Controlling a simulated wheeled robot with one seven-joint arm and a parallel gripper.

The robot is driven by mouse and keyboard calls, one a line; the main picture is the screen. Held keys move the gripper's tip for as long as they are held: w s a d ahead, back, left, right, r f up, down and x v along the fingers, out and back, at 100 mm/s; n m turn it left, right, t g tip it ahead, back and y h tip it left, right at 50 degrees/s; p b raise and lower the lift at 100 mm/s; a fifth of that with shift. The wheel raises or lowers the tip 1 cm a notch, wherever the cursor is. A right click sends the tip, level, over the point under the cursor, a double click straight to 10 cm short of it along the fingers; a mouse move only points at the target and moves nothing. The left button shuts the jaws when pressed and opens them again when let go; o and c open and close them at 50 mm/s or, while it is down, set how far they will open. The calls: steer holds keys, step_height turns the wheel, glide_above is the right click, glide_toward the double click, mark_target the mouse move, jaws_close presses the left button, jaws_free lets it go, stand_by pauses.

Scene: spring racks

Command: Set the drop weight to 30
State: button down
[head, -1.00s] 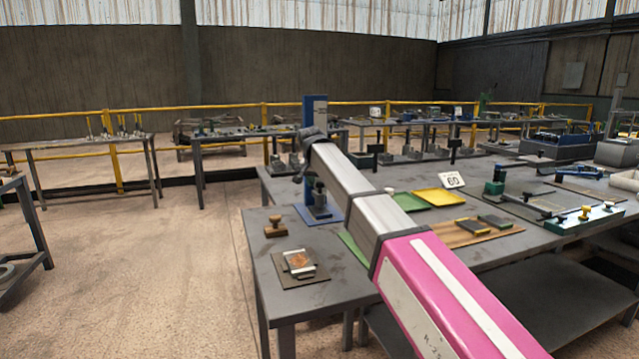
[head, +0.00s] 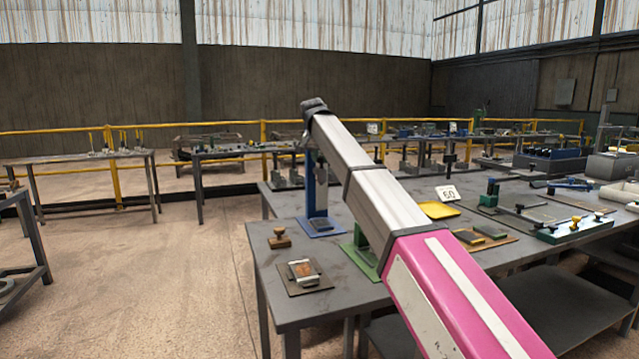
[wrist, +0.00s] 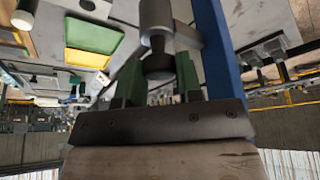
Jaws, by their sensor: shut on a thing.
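The drop weight (wrist: 159,66) appears in the wrist view as a dark, round-ended cylinder below a grey cylindrical piece. My gripper (wrist: 158,78) has its green fingers on either side of it and is shut on it. A blue upright (wrist: 212,55) stands just to the right, and a grey arm joins it to the grey piece. In the head view the blue stand (head: 316,185) rises from a blue base plate near the table's left part, partly behind my arm. My gripper is hidden there. No scale marks are readable.
A number card (head: 447,193), a yellow tray (head: 438,210) and a green stand (head: 360,256) are on the table. A wooden-handled stamp (head: 279,239) and a small plate (head: 303,271) lie near its left edge. The wrist view shows a green tray (wrist: 93,36).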

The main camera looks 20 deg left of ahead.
step_height(320, 180, up, 16)
steer(key=shift+f, duration=0.1)
steer(key=c, duration=0.8)
jaws_free()
steer(key=v, duration=1)
steer(key=shift+s+r, duration=0.1)
steer(key=shift+r, duration=0.25)
